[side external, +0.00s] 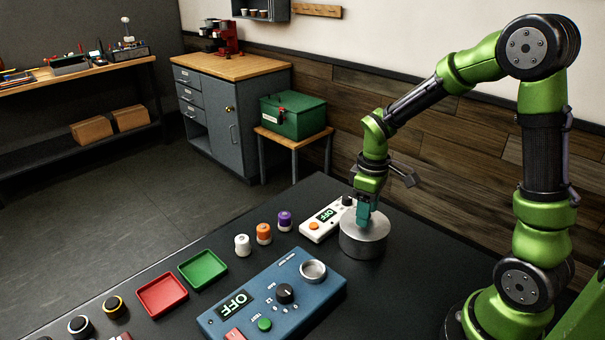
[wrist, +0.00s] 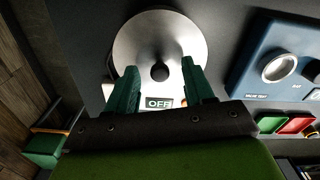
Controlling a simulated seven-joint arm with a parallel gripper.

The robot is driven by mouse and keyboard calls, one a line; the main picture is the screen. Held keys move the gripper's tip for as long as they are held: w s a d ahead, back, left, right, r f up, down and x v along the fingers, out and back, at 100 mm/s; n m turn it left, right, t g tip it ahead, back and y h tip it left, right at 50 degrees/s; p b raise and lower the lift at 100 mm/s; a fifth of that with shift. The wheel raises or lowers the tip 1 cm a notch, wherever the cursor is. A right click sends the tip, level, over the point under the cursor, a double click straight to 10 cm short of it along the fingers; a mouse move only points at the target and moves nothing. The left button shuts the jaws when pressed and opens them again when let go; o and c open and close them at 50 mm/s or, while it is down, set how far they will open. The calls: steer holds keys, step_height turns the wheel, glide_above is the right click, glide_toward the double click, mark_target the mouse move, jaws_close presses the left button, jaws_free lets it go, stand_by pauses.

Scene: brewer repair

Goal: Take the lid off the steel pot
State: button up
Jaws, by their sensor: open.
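The steel pot (side external: 362,246) stands upright on the dark table, with its flat round lid (side external: 378,228) on top. In the wrist view the lid (wrist: 160,35) is a bright disc with a small dark knob (wrist: 160,72) at its middle. My gripper (side external: 363,222) points down over the lid, its teal fingertips close to the top. In the wrist view my gripper (wrist: 158,82) is open, with one finger on each side of the knob and gaps between. The side view hides the knob behind the fingers. I cannot tell whether the fingertips touch the lid.
A white device (side external: 322,222) reading OFF stands close to the left of the pot. A blue brewer unit (side external: 265,300) lies in front. Several small capped jars, a green tray (side external: 203,268) and a red tray (side external: 162,294) are farther left. The table right of the pot is clear.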

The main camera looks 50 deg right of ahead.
jaws_close()
stand_by(0.3)
